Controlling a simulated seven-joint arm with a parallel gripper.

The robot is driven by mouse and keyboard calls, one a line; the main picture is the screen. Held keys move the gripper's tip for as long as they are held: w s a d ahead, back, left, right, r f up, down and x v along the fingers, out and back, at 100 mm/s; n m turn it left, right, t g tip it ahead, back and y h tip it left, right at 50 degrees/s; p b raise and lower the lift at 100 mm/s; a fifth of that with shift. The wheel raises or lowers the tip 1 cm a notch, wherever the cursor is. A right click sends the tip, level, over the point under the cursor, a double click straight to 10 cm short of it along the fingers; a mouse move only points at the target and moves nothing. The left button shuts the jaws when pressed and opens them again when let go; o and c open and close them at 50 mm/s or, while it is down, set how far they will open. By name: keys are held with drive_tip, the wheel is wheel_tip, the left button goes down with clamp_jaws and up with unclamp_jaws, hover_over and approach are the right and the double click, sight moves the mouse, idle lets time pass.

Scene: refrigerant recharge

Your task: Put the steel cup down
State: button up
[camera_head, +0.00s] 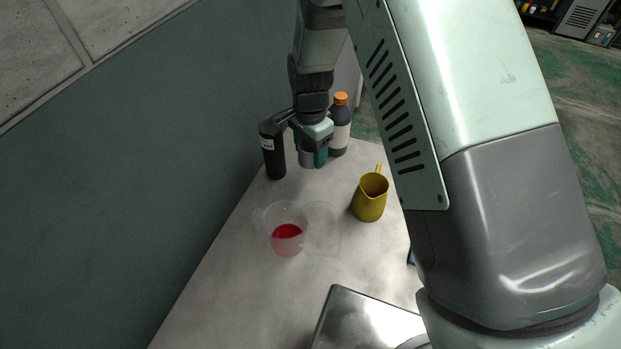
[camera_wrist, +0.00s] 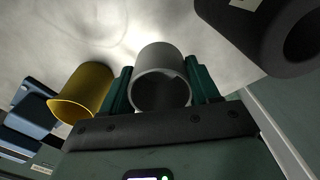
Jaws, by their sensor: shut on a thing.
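The steel cup (camera_wrist: 160,67) is a grey open-topped cylinder, held between the two green fingers of my gripper (camera_wrist: 161,88) in the wrist view. In the head view the cup (camera_head: 307,158) shows only in part below my gripper (camera_head: 313,150), near the far end of the table. My gripper is shut on the cup's sides. The cup looks roughly upright. I cannot tell whether its base touches the table.
A black bottle (camera_head: 272,152) stands close left of the cup, and an orange-capped dark bottle (camera_head: 340,125) behind right. A yellow jug (camera_head: 369,198), a clear pitcher with red liquid (camera_head: 287,232) and a metal tray (camera_head: 362,318) are nearer. A wall (camera_head: 130,180) borders the table (camera_head: 228,268) on the left.

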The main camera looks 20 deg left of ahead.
wheel_tip(320, 180, down, 9)
drive_tip(key=shift+r, duration=0.15)
idle(0.4)
drive_tip(key=o, duration=1.1)
drive_tip(key=shift+c, duration=0.2)
wheel_tip(320, 180, up, 12)
drive_tip(key=shift+r, duration=0.1)
